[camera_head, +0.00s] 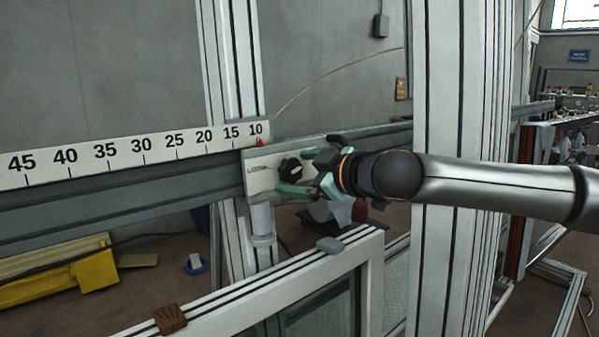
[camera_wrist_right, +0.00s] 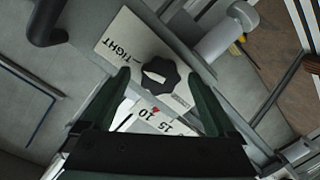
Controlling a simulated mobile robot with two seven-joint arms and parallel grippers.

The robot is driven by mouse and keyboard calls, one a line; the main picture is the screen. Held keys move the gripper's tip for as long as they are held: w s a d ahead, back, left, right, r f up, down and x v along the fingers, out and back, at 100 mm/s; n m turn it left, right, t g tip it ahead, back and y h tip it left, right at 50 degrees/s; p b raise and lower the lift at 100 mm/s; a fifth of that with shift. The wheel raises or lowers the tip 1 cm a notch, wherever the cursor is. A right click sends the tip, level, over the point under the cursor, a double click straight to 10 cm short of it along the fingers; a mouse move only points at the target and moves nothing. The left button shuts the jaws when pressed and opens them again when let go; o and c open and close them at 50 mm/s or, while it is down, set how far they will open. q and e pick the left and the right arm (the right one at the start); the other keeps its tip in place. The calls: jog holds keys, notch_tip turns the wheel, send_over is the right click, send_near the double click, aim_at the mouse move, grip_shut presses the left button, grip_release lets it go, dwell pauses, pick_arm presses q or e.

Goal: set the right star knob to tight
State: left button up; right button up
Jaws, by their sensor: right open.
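A black star knob (camera_head: 290,169) sits on a white plate (camera_head: 259,178) at the right end of the ruler. In the right wrist view the knob (camera_wrist_right: 160,76) carries a white mark towards its left side. The word TIGHT (camera_wrist_right: 123,47) is printed on the plate up-left of it. In the head view a small label, seemingly LOOSE, is left of the knob. My right gripper (camera_head: 298,172) is open at the plate, its green fingers on either side of the knob; in the wrist view the gripper (camera_wrist_right: 161,78) shows a gap on both sides. My left gripper is not in view.
The ruler (camera_head: 110,152) runs along a grey rail, with a red pointer (camera_head: 260,143) near 10. A window frame (camera_head: 300,290) stands below the plate. A thick upright profile (camera_head: 455,80) stands to the right, near my right arm.

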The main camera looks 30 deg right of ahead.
jog(key=shift+v, duration=1.9)
jog(key=b, duration=0.5)
send_near(295, 170)
jog(key=f+v, duration=0.1)
jog(key=v, duration=0.2)
jog(key=shift+s+r, duration=0.5)
jog(key=shift+s, duration=0.15)
